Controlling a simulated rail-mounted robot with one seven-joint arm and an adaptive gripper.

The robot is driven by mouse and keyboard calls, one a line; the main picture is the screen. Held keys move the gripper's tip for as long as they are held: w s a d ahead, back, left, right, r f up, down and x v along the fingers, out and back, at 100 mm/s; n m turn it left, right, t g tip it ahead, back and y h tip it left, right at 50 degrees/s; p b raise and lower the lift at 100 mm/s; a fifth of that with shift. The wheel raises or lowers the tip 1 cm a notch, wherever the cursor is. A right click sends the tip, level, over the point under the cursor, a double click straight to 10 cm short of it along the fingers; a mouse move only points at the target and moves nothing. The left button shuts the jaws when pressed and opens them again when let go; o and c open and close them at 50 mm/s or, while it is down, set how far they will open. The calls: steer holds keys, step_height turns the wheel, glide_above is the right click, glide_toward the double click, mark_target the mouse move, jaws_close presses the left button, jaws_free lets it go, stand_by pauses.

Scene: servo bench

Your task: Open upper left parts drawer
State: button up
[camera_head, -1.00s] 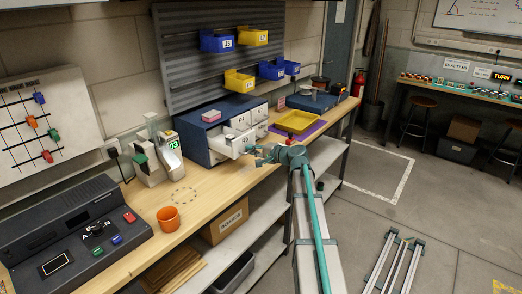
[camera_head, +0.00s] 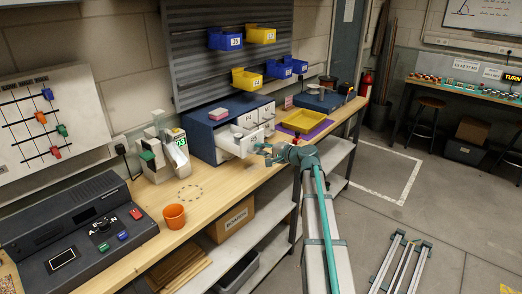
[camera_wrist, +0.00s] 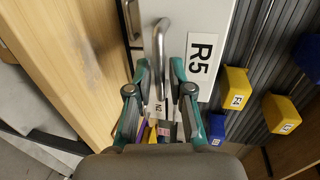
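The blue parts cabinet (camera_head: 199,138) stands on the bench with white drawer fronts. One left-hand drawer (camera_head: 240,146) sticks out partly from it; whether it is the upper one is hard to tell at this size. My gripper (camera_head: 265,152) is just in front of this drawer. In the wrist view a white drawer front labelled R5 (camera_wrist: 208,42) carries a metal bar handle (camera_wrist: 160,38). My gripper's fingers (camera_wrist: 160,66) are apart, one on each side of the handle, with visible gaps. Firm contact with it does not show.
A second handle (camera_wrist: 131,18) lies close beside the fingers. An orange cup (camera_head: 172,216) and a small device (camera_head: 165,155) stand left of the cabinet. A yellow tray (camera_head: 301,121) lies to its right. Yellow and blue bins hang above. Bench top before the cabinet is clear.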

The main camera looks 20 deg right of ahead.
steer(key=v, duration=1.1)
steer(key=shift+s, duration=0.25)
steer(key=shift+d+r, duration=0.1)
steer(key=s+a+f+n+g+h, duration=0.15)
steer(key=s+a+f+g, duration=0.35)
steer(key=f, duration=0.8)
steer(key=s+a+f+n+g+h, duration=0.1)
steer(key=s+a+f+n+g, duration=0.2)
steer(key=s+f, duration=0.75)
steer(key=s+a+f+n+g+h, duration=0.1)
steer(key=s+a+f+g, duration=0.35)
steer(key=f, duration=1.15)
steer(key=s+a+f+n+g+h, duration=0.1)
steer(key=s+a+f, duration=0.3)
steer(key=s, duration=0.7)
steer(key=s+a+f+n+g+h, duration=0.1)
steer(key=s+a+f+n+g, duration=0.2)
steer(key=s+f, duration=0.5)
steer(key=s+a+f+n+g+h, duration=0.2)
steer(key=s+a+f+n+g, duration=0.1)
steer(key=s, duration=1.1)
step_height(320, 180, down, 3)
steer(key=a+g, duration=0.1)
steer(key=a, duration=0.1)
steer(key=shift+s+a, duration=0.2)
steer(key=shift+a, duration=0.15)
